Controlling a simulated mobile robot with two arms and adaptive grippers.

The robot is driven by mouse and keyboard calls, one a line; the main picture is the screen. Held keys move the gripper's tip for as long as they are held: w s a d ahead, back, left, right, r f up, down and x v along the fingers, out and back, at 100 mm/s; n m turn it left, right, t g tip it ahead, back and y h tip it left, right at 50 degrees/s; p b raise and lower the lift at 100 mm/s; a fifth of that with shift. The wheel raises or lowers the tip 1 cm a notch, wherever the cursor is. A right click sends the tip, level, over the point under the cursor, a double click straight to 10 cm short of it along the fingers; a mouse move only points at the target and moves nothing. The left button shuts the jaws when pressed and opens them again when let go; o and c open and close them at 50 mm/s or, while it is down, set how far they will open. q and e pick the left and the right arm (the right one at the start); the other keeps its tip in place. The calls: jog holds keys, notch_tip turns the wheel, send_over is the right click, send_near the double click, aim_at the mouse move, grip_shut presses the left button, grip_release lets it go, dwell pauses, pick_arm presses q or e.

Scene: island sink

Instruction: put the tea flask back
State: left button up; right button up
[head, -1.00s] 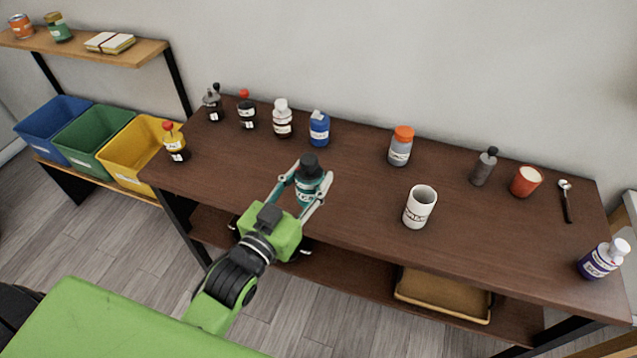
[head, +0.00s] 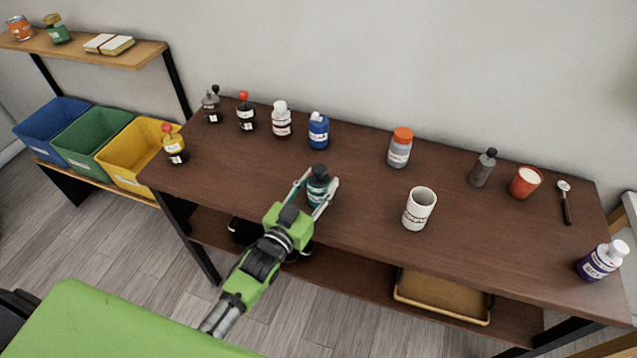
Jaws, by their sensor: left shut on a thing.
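A teal flask with a dark cap (head: 318,184) stands roughly upright between the fingers of my left gripper (head: 318,192), near the front edge of the dark wooden table, left of the middle. I take it for the tea flask, but its label is too small to read. My left gripper is shut on its body, with one finger on each side. I cannot tell whether its base touches the tabletop. My right gripper is out of view.
A row of bottles, including a blue one (head: 318,130), stands along the back. A white mug (head: 419,209) and an orange-capped jar (head: 400,148) stand to the right. The tabletop (head: 360,185) between is clear.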

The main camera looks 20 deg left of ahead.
pick_arm(q)
jog(key=o, duration=1.2)
jog(key=shift+s+a+r+b, duration=0.15)
jog(key=shift+s+a, duration=0.25)
jog(key=shift+s, duration=1.6)
jog(key=shift+s+a+f+b, duration=0.1)
jog(key=shift+s+a+b, duration=0.25)
jog(key=shift+s, duration=1.6)
jog(key=shift+s+a+r+b, duration=0.15)
jog(key=shift+s+a, duration=0.25)
jog(key=shift+s, duration=1.6)
jog(key=shift+f, duration=0.2)
